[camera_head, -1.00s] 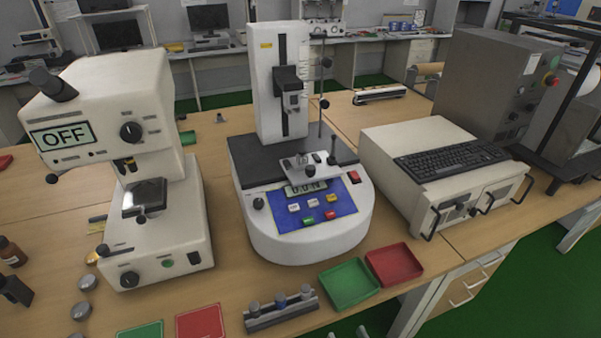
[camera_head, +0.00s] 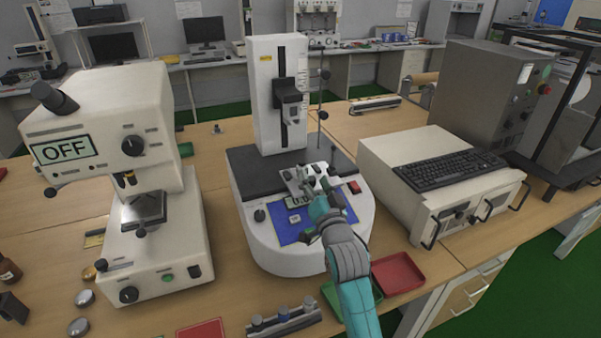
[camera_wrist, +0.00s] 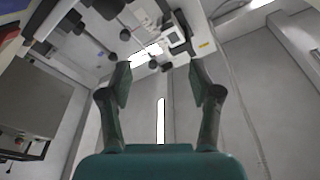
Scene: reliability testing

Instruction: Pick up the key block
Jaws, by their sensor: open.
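My gripper (camera_head: 320,204) is in front of the white testing machine (camera_head: 275,110), over its blue control panel (camera_head: 288,229). In the wrist view my gripper (camera_wrist: 160,82) is open, its two fingers apart with nothing between them. A small metal fixture with dark knobs (camera_head: 297,178) sits on the machine's base, just beyond my gripper and partly hidden by it. I cannot tell which piece is the key block.
A red tray (camera_head: 398,273) and a green tray (camera_head: 335,292), partly hidden by my arm, lie at the front. A microscope-like device showing OFF (camera_head: 65,149) stands left. A white box with a keyboard (camera_head: 450,167) stands right.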

